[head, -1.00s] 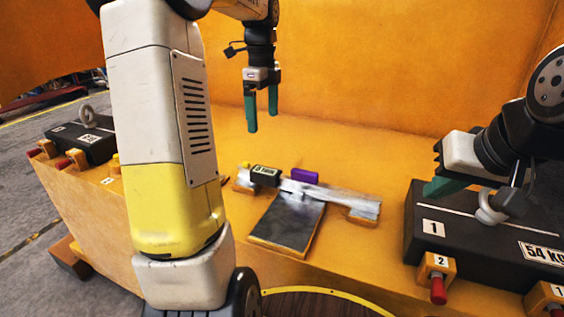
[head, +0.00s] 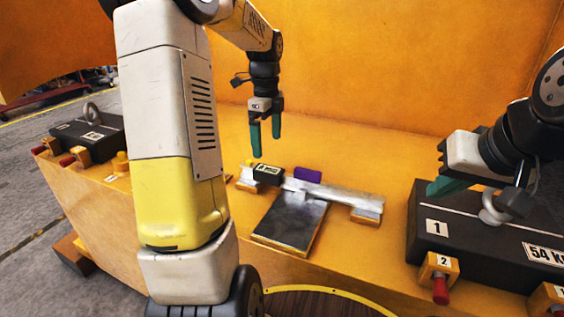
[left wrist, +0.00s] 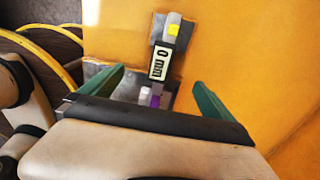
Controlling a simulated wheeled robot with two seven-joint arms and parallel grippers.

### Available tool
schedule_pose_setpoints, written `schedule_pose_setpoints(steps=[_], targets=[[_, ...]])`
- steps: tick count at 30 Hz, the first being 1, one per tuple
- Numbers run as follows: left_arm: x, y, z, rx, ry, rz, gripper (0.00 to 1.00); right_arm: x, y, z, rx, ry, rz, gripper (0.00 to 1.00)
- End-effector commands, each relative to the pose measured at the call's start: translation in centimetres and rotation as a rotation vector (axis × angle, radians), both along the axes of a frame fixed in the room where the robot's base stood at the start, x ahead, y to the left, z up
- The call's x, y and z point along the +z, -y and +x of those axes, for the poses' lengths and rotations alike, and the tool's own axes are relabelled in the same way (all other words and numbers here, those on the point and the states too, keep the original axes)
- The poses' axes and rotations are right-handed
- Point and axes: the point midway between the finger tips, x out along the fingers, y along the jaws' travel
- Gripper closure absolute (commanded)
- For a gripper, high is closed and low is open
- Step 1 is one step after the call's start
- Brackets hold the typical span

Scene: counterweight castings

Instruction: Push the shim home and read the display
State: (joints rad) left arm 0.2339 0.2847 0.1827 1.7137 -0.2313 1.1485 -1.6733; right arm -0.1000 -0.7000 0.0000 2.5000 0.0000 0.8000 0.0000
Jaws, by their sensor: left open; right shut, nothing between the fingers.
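A flat grey plate (head: 290,222), which looks like the shim, lies on the orange bench with its far edge at a silver bar (head: 335,194). How far it reaches under the bar cannot be told. A black display (head: 268,174) sits on the bar's left part; in the left wrist view the display (left wrist: 160,64) reads "0 mm". A purple block (head: 307,174) stands at the bar's far side. My left gripper (head: 265,147) is open and empty, pointing down above the display end. My right gripper (head: 450,186) is shut and empty beside the metal ring (head: 491,213) of a black casting.
The black casting (head: 470,240) marked 1 and 54 KG fills the right, with red-tipped stops (head: 440,290) before it. Another black casting (head: 75,138) with a ring stands far left. An orange wall (head: 400,70) closes the back. Bare bench lies between bar and wall.

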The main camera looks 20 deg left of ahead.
Motion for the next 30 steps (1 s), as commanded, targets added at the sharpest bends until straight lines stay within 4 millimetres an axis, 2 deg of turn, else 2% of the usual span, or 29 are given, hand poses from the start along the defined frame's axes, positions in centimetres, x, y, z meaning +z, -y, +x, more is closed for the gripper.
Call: schedule_pose_setpoints(steps=[7, 10, 21, 30], targets=[[0.1, 0.0, 0.0, 0.0, 0.001, 0.0, 0.0, 0.0, 0.0, 0.0, 0.0, 0.0, 0.0, 1.0], [0.8, 0.0, 0.1, 0.0, 0.004, 0.0, 0.0, 0.0, 0.0, 0.0, 0.0, 0.0, 0.0, 1.0], [7.5, 0.0, 0.1, 0.0, 0.004, 0.0, 0.0, 0.0, 0.0, 0.0, 0.0, 0.0, 0.0, 1.0], [10.4, 0.4, -0.6, 0.037, 0.016, 0.0, 0.0, 0.0, 0.0, 0.0, 0.0, 0.0, 0.0, 1.0]])
